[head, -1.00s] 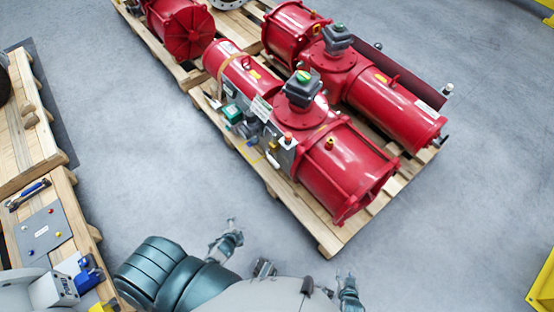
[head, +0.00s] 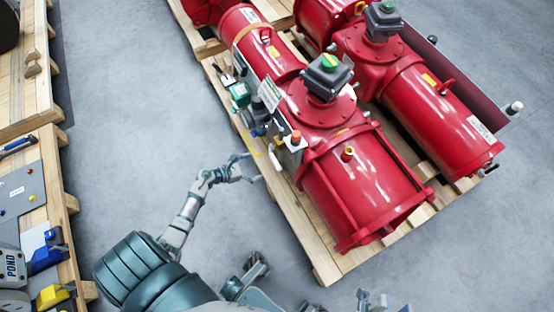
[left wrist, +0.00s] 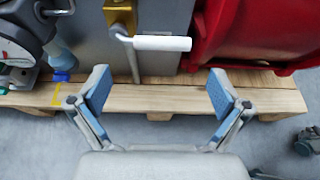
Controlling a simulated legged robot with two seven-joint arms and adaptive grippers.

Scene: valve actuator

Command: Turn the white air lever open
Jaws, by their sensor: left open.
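The white air lever (left wrist: 162,43) is a short white bar lying horizontally in the left wrist view, just below a brass fitting (left wrist: 120,16) on the grey box of the red valve actuator (head: 337,190). My left gripper (head: 254,168) is beside the actuator's near-left side in the head view. In the left wrist view its two blue-padded fingers (left wrist: 160,92) are spread wide and empty. The lever lies ahead of the gap between them, apart from both fingers. What seems to be my right gripper (head: 370,300) shows at the bottom edge, too partial to read.
The actuator stands on a wooden pallet (left wrist: 165,97), whose edge runs just past my left fingertips. A grey lever with a blue part (left wrist: 60,60) is at the left of the wrist view. Other red actuators stand behind. Grey floor (head: 140,130) is clear at left.

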